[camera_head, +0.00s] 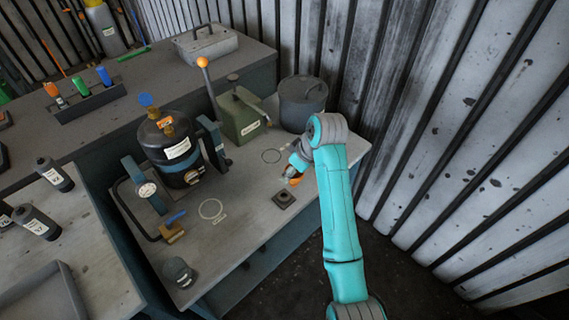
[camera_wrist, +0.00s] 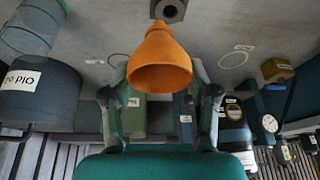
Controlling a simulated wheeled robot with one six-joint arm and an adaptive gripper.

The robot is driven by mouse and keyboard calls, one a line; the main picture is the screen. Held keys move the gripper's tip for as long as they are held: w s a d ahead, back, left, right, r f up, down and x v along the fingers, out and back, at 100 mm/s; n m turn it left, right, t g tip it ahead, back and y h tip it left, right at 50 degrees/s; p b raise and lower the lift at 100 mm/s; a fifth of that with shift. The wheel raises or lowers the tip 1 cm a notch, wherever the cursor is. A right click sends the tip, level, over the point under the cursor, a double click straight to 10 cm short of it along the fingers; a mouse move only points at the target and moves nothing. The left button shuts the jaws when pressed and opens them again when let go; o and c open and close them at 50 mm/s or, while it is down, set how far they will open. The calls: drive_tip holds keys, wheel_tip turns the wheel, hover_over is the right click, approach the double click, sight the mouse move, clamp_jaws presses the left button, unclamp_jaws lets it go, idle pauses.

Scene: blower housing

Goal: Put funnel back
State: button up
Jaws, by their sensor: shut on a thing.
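The orange funnel (camera_wrist: 160,62) is held between the two fingers of my gripper (camera_wrist: 160,80) in the wrist view, its wide mouth toward the camera and its narrow end pointing away. In the head view my gripper (camera_head: 293,171) is over the right part of the workbench, and only a small orange piece of the funnel (camera_head: 296,180) shows below it. A small dark square block with a round hole (camera_head: 284,197) lies on the bench just in front of the gripper. The block also shows at the top of the wrist view (camera_wrist: 169,10), beyond the funnel's narrow end.
A grey lidded pot (camera_head: 302,103) and a green can (camera_head: 239,116) stand behind the gripper. A dark tank (camera_head: 170,150) in a frame stands to the left, with a brass-coloured valve (camera_head: 172,232) in front. Marked circles (camera_head: 211,209) lie on bare bench. A corrugated wall (camera_head: 450,130) is at right.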

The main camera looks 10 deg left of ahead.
drive_tip(key=shift+n, duration=0.7)
drive_tip(key=shift+s+a+f, duration=0.1)
drive_tip(key=shift+a+f, duration=0.4)
drive_tip(key=shift+f, duration=0.35)
drive_tip(key=shift+a+f, duration=0.55)
drive_tip(key=shift+f, duration=0.25)
drive_tip(key=shift+s+a+f, duration=0.1)
drive_tip(key=shift+a+f, duration=0.4)
drive_tip(key=shift+f, duration=0.35)
drive_tip(key=shift+f, duration=1.4)
idle(0.9)
drive_tip(key=o, duration=1.2)
drive_tip(key=shift+c, duration=0.2)
wheel_tip(320, 180, up, 7)
idle(0.6)
